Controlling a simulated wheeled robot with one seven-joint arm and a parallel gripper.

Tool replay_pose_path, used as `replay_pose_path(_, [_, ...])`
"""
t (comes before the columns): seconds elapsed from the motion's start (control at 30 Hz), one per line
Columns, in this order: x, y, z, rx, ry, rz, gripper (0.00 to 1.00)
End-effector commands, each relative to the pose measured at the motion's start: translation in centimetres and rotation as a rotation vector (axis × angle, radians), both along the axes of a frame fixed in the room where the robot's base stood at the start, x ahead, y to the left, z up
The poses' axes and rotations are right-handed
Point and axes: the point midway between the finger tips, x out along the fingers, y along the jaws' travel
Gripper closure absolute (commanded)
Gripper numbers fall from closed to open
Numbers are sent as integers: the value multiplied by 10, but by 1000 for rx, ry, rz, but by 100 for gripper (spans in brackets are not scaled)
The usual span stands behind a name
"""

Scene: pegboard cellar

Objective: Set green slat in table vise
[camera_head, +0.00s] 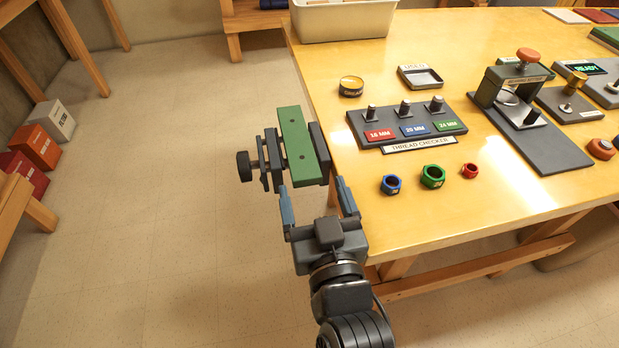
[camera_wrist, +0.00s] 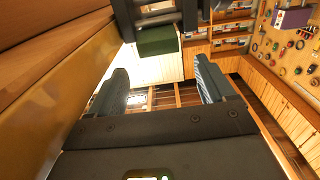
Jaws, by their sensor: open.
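The green slat (camera_head: 297,140) stands between the jaws of the dark table vise (camera_head: 319,152) at the table's left edge. Its upper part rises above the jaws, and two dark holes show on its face. My gripper (camera_head: 316,197) is open and empty, just in front of the vise and apart from the slat. In the wrist view the green slat's end (camera_wrist: 158,41) shows beyond my open fingers (camera_wrist: 163,84), next to the dark vise (camera_wrist: 158,15). Whether the jaws press tightly on the slat cannot be told.
The wooden table (camera_head: 480,208) extends right of the vise. On it are a thread checker (camera_head: 406,124), several coloured nuts such as a green one (camera_head: 433,177), a press (camera_head: 518,95) and a bin (camera_head: 342,22). The floor (camera_head: 160,240) left of the vise is clear. Boxes (camera_head: 51,120) stand far left.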

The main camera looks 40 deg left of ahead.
Motion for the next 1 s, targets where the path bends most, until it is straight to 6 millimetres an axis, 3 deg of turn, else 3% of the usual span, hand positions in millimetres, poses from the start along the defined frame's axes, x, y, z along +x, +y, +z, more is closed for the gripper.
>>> replay_pose_path(0.2, [-30,-35,-2,-1,1,0,18])
replay_pose_path(0.4, [-48,-55,-1,0,0,2,18])
replay_pose_path(1.0, [-54,-63,0,1,-1,1,18])
